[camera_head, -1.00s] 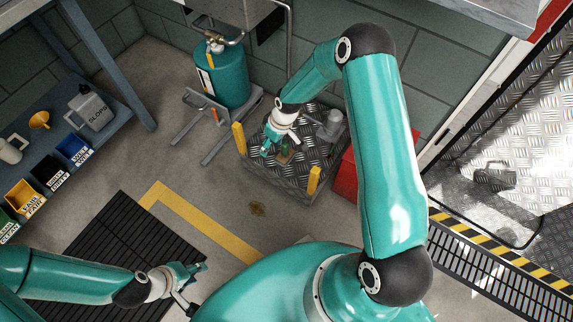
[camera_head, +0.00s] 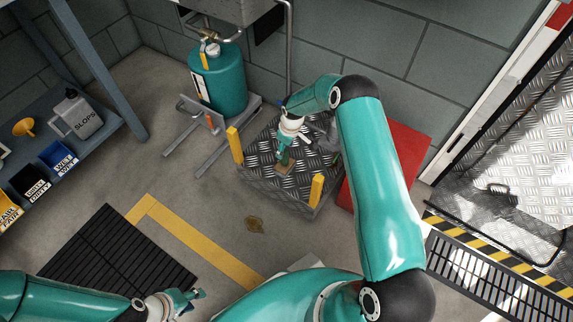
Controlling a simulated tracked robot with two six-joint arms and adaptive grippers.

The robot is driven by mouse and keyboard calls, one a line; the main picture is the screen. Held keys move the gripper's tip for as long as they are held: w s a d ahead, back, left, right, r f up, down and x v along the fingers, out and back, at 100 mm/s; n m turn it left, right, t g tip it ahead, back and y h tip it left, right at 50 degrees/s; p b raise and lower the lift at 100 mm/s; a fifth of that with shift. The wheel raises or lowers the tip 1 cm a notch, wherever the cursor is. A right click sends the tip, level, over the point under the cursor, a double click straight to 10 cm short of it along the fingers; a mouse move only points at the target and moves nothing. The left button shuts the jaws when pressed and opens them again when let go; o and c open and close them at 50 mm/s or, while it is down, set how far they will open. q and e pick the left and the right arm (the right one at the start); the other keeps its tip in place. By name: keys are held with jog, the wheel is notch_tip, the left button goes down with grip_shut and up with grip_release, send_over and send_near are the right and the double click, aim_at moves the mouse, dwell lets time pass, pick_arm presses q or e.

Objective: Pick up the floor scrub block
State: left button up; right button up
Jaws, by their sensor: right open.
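The floor scrub block (camera_head: 281,168) is a small brown piece, partly hidden, on the tread-plate top of a low grey platform (camera_head: 262,176). My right gripper (camera_head: 284,159) is open and points down right at the block, overlapping it in this view. I cannot tell whether its fingers touch the block or stand around it. My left gripper (camera_head: 193,297) is low in the view above the floor, far from the platform. Its finger gap is too small to read.
Yellow posts (camera_head: 317,190) stand at the platform's corners. A teal tank (camera_head: 219,80) stands behind left, and a red box (camera_head: 405,150) lies right of the platform. A blue-grey bench (camera_head: 90,139) with bins is at left. Floor in front is mostly clear.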

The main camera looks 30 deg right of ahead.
aim_at(285, 160)
jog(key=f+b, duration=0.1)
jog(key=f, duration=0.2)
jog(key=w+f+b, duration=0.1)
jog(key=f, duration=0.2)
jog(key=shift+w+f+b, duration=0.1)
jog(key=shift+f+b, duration=0.1)
jog(key=shift+b, duration=0.15)
grip_shut()
